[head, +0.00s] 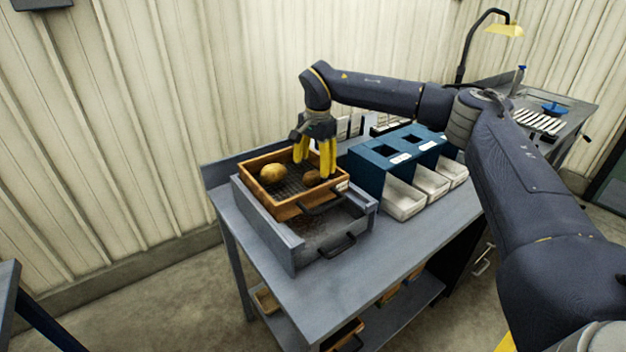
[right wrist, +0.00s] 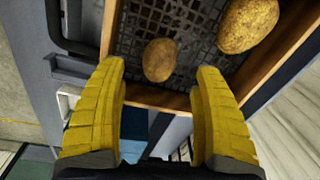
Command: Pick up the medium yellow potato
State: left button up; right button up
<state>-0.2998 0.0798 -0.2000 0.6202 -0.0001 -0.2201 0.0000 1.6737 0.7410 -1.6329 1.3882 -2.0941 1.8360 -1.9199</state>
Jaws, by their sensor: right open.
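A wooden-framed sieve tray (head: 283,210) with a dark mesh floor holds two potatoes. The larger, yellow potato (head: 272,173) lies on the left side of the tray; it also shows at the top right of the right wrist view (right wrist: 248,25). A smaller, browner potato (head: 312,177) lies to its right, and in the right wrist view (right wrist: 159,61) it sits ahead of the gap between the fingers. My right gripper (head: 316,162), with yellow fingers, is open and empty above the tray's right part, nearer the smaller potato. My left gripper is not in view.
The tray sits on a grey box (head: 272,236) with dark handles, on a grey table (head: 400,250). A blue sorting box (head: 372,166) with several white bins (head: 402,200) stands to the right. A second bench with a lamp is behind. The table's front is clear.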

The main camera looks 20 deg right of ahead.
aim_at(313, 173)
jog(key=shift+w+a+f, duration=0.1)
jog(key=shift+w+f, duration=0.05)
jog(key=shift+f, duration=2.6)
jog(key=c, duration=1.4)
jog(key=shift+r, duration=0.2)
